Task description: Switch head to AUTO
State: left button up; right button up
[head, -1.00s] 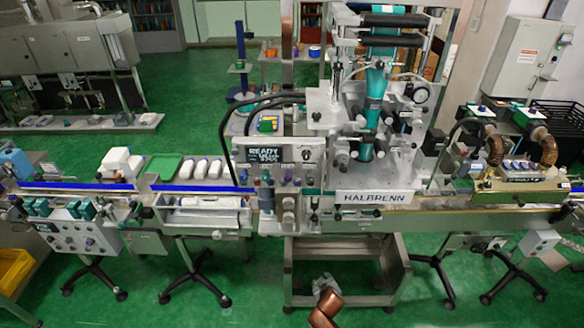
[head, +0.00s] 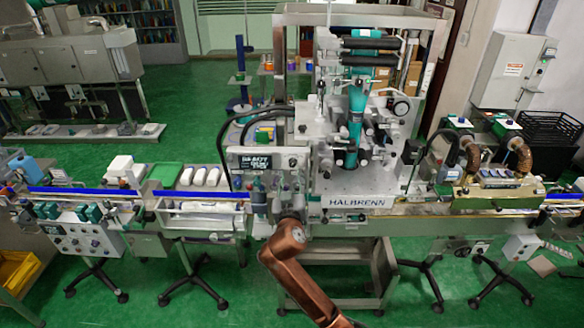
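The sleeve applicator head, marked HALBRENN (head: 357,202), stands in the middle of the head view. Its control panel (head: 268,151) is on the left side of the machine, with a lit display (head: 254,163) whose text is blurred. A dark selector knob (head: 293,161) sits right of the display; its setting is too small to read. A row of small knobs and buttons lies below. My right gripper (head: 290,214) is just below the panel's lower controls, partly hidden by my copper wrist. Its fingers are too small and covered to judge. My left gripper is out of view.
Black hoses (head: 224,145) curve beside the panel. A brass-coloured unit (head: 497,190) sits on the right. A steel frame (head: 345,285) stands below the machine.

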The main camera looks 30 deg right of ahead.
aim_at(293, 166)
jog(key=x, duration=0.4)
jog(key=shift+s+d+p, duration=0.15)
jog(key=shift+d+p, duration=0.2)
jog(key=shift+p, duration=0.05)
jog(key=shift+w+d, duration=0.2)
jog(key=shift+w, duration=0.3)
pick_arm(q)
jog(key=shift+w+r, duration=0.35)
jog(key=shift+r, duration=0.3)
pick_arm(e)
jog(key=shift+w, duration=0.1)
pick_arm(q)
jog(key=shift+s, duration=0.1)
pick_arm(e)
jog(key=shift+d, duration=0.1)
jog(key=shift+c, duration=0.6)
